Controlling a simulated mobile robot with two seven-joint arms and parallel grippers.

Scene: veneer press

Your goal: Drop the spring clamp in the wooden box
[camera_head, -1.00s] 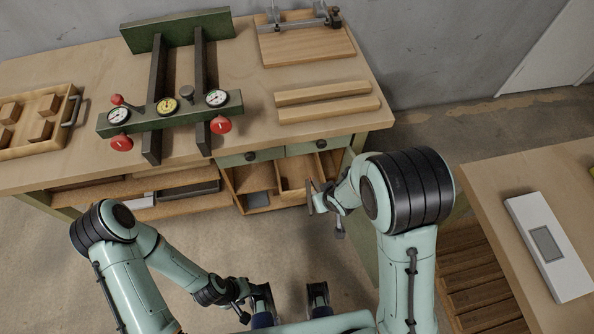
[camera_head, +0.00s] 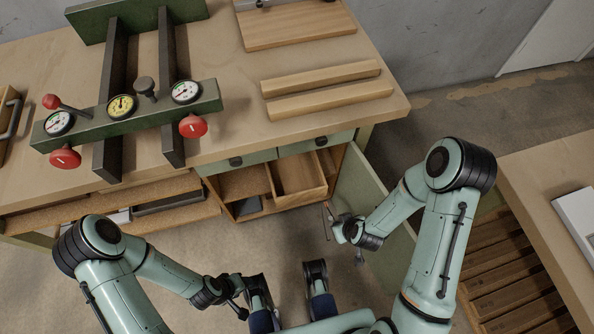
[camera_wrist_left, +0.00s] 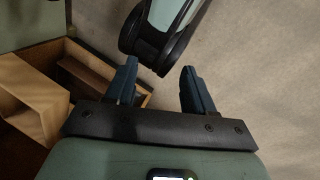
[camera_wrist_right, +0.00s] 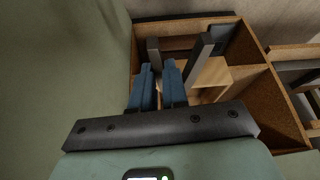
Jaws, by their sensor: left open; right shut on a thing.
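My right gripper (camera_head: 336,226) is shut on a dark grey thing that looks like the spring clamp (camera_head: 327,220), just in front of the open cabinet. In the right wrist view its two grey bars (camera_wrist_right: 200,54) stick out past the nearly closed blue fingers (camera_wrist_right: 159,84). The part between the fingers is mostly hidden. A light wooden box (camera_head: 302,197) sits in the cabinet under the bench, beyond the clamp and up to its left. It also shows in the right wrist view (camera_wrist_right: 215,76). My left gripper (camera_wrist_left: 158,88) is open and empty, low over the floor.
The open green cabinet door (camera_head: 368,185) stands just right of my right gripper. The bench (camera_head: 230,135) above carries a green press frame (camera_head: 130,125) with gauges and two wooden strips (camera_head: 325,90). A second table (camera_head: 545,175) is at the right.

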